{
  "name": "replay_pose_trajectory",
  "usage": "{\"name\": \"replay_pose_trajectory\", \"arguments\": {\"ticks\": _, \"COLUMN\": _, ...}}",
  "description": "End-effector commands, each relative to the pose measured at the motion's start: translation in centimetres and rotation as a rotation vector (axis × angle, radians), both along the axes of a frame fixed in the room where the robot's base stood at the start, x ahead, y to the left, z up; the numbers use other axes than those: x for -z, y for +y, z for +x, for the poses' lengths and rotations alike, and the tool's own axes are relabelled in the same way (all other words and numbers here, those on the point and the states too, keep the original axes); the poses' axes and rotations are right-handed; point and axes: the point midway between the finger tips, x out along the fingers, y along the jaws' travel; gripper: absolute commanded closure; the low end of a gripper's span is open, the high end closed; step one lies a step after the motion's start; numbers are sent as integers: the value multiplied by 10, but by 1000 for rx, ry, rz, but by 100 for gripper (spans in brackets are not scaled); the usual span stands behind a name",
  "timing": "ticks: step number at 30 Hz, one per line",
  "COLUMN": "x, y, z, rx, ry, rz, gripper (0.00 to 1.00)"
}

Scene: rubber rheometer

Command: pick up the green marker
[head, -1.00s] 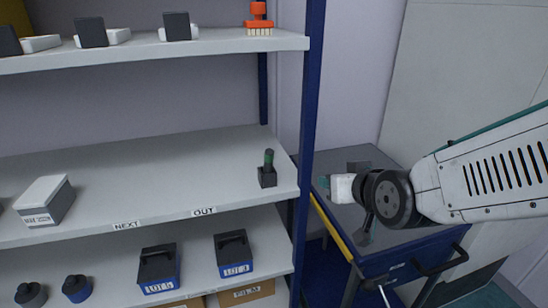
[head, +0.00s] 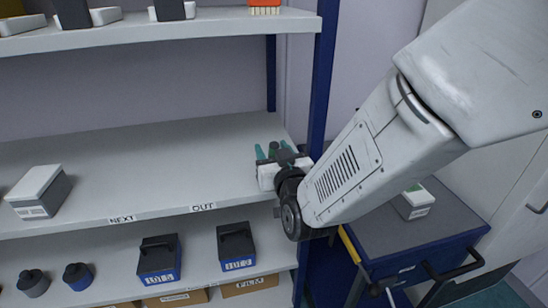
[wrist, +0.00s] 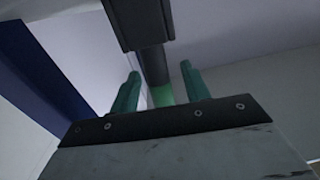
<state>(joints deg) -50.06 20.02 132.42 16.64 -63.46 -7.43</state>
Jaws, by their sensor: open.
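The green marker (head: 273,148) stands upright at the right end of the middle shelf, by the "OUT" label. In the wrist view its dark body and green part (wrist: 161,96) show between my fingers, with its dark block holder (wrist: 140,22) beyond. My gripper (head: 273,151) is open, with one teal finger on each side of the marker. In the wrist view my gripper (wrist: 160,72) shows gaps between fingers and marker. In the head view my gripper hides the holder and the marker's lower part.
A blue shelf post (head: 322,80) stands just right of my gripper. The upper shelf (head: 220,24) is above. A white and grey box (head: 40,192) sits at the left of the middle shelf (head: 150,165), whose centre is clear. A blue cart (head: 440,225) carries a small white box (head: 413,203).

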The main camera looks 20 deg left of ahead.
Motion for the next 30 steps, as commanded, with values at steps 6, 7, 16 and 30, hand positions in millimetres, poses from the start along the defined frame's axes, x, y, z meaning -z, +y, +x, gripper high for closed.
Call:
{"name": "replay_pose_trajectory", "arguments": {"ticks": 6, "x": 0, "y": 10, "z": 14, "rx": -1, "ry": 1, "rz": -1, "gripper": 53}}
{"name": "replay_pose_trajectory", "arguments": {"ticks": 7, "x": 0, "y": 11, "z": 14, "rx": -1, "ry": 1, "rz": -1, "gripper": 53}}
{"name": "replay_pose_trajectory", "arguments": {"ticks": 16, "x": 0, "y": 10, "z": 14, "rx": -1, "ry": 1, "rz": -1, "gripper": 95}}
{"name": "replay_pose_trajectory", "arguments": {"ticks": 30, "x": -8, "y": 10, "z": 14, "rx": 0, "ry": -1, "rz": 2, "gripper": 100}}
